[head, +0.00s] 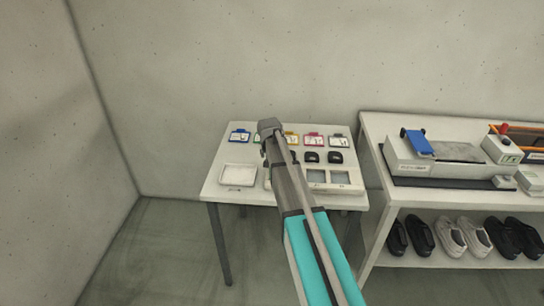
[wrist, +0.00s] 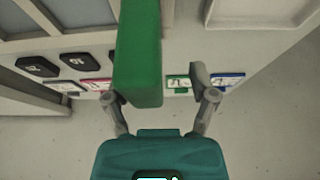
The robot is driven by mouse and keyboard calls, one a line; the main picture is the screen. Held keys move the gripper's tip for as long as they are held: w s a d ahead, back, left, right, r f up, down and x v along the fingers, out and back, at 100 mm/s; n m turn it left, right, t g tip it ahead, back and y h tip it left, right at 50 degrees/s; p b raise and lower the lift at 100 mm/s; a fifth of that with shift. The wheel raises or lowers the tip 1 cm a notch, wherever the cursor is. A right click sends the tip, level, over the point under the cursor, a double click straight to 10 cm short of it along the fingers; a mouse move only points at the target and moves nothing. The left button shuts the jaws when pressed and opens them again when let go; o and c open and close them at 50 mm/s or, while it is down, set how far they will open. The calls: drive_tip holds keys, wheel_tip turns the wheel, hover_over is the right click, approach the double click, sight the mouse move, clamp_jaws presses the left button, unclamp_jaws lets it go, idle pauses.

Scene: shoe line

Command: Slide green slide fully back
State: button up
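The green slide (wrist: 140,55) is a long green bar in the wrist view, reaching from the top edge down to between my fingers. My gripper (wrist: 160,88) is open, one finger on each side of the bar. The bar lies nearer the left finger and overlaps the place of its tip; I cannot tell whether they touch. A clear gap separates the bar from the right finger. In the head view my arm covers the slide and the gripper, above the left table (head: 215,188).
Colored cards, such as the blue card (head: 240,136), line the table's back. Black labelled pieces (head: 312,157) sit in front of them. A white tray (head: 238,177) is at left. The right bench (head: 385,128) carries a machine with a blue part (head: 418,143); shoes (head: 452,237) stand below.

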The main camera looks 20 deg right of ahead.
drive_tip(key=shift+s+d, duration=0.15)
drive_tip(key=shift+d, duration=0.05)
drive_tip(key=shift+s+r, duration=0.1)
